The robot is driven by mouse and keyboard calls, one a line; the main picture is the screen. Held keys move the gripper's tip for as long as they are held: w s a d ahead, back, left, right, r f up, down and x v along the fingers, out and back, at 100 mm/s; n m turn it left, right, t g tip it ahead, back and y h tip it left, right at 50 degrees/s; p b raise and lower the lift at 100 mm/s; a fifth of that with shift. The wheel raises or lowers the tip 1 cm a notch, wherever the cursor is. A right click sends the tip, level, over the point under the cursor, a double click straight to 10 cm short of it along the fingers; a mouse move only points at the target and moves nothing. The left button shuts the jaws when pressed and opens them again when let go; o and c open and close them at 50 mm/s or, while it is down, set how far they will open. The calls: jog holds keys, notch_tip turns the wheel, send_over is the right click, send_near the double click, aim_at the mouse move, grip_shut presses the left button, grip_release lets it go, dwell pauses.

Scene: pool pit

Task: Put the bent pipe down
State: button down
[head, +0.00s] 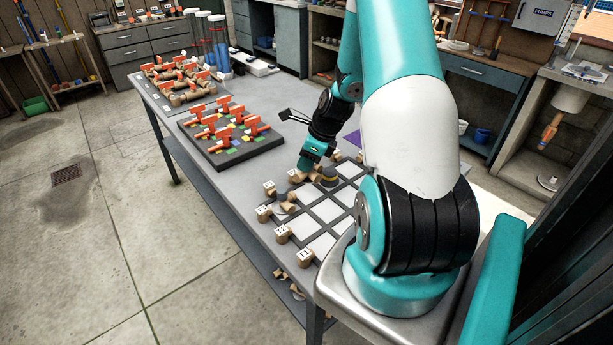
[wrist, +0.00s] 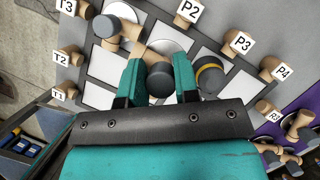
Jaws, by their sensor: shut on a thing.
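A second tan piece with a grey end (wrist: 105,26) lies at upper left, close to the held pipe. A piece with a yellow band (wrist: 209,77) stands just right of the fingers.
Tan blocks with labels such as T2 (wrist: 63,58) and P3 (wrist: 240,42) line the board's edges. Beyond it, a dark tray (head: 222,158) holds orange tags and coloured pieces. More pipes lie at right by a purple area (wrist: 300,100). Some white cells are bare.

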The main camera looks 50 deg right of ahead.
aim_at(307, 177)
jog(key=shift+f+p, duration=0.3)
jog(key=shift+f, duration=2.7)
jog(key=shift+f, duration=0.15)
jog(key=c, duration=0.8)
grip_release()
jog(key=shift+c, duration=0.2)
